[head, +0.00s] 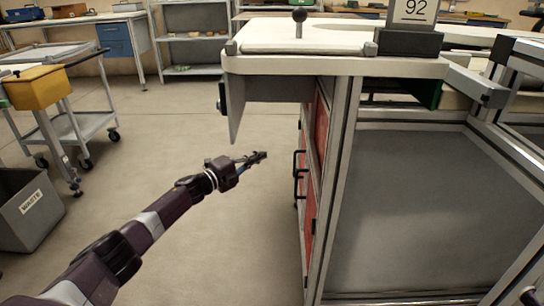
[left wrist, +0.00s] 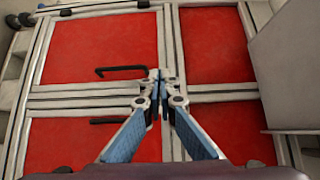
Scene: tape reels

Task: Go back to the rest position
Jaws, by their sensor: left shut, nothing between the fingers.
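My left gripper (head: 258,156) reaches in from the lower left in the head view, out over open floor, left of the workbench's red-panelled side. It is shut with nothing between its fingers. In the left wrist view the blue fingers (left wrist: 158,84) meet at their tips in front of red panels (left wrist: 95,52) with black handles (left wrist: 122,70). The gripper stands apart from the handles (head: 299,174) in the head view. My right gripper is in neither view.
The workbench (head: 300,64) with a grey flap (head: 236,105) hanging at its left side stands close on the right. The floor (head: 180,140) between is clear.

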